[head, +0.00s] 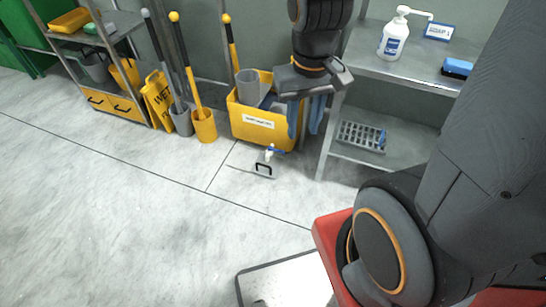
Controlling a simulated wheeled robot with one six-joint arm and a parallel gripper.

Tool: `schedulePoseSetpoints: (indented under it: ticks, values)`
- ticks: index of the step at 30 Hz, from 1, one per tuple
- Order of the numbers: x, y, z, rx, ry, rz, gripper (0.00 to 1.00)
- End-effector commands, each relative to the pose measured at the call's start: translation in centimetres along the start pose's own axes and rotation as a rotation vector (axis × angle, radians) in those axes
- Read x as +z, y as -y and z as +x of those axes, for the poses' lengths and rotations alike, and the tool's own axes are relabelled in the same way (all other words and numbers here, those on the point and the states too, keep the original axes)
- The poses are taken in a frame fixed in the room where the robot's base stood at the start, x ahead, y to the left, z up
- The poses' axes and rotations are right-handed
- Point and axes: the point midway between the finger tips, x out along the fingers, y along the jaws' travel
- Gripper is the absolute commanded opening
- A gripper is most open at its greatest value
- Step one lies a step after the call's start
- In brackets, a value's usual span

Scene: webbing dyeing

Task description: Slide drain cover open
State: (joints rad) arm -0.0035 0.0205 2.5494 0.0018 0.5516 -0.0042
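A small grey plate with a black handle, which looks like the drain cover (266,174), lies on the floor in front of the yellow bucket. A thin dark line runs left from it. A small white and blue item (269,152) stands at its back edge; I cannot tell if it touches the plate. My gripper (306,118) hangs above and behind the plate, to its right, in front of the bucket and the shelf leg. Its two bluish fingers point down with a gap between them, and nothing shows in the gap. It is apart from the plate.
The yellow bucket (250,130) stands against the wall, with mops and a yellow wet-floor sign (158,100) to its left. A metal shelf (400,68) at right holds a pump bottle (393,40) and a grate (358,136). The left floor is clear.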

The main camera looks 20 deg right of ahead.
Motion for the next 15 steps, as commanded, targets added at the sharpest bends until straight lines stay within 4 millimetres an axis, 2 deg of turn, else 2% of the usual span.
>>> schedulePoseSetpoints:
  ticks: [5, 15]
  values:
    - [-4.1, -0.1, 4.5, 0.012, -0.003, -0.064, 0.31]
    - [-16.3, -0.5, 17.6, 0.053, -0.024, -0.262, 0.31]
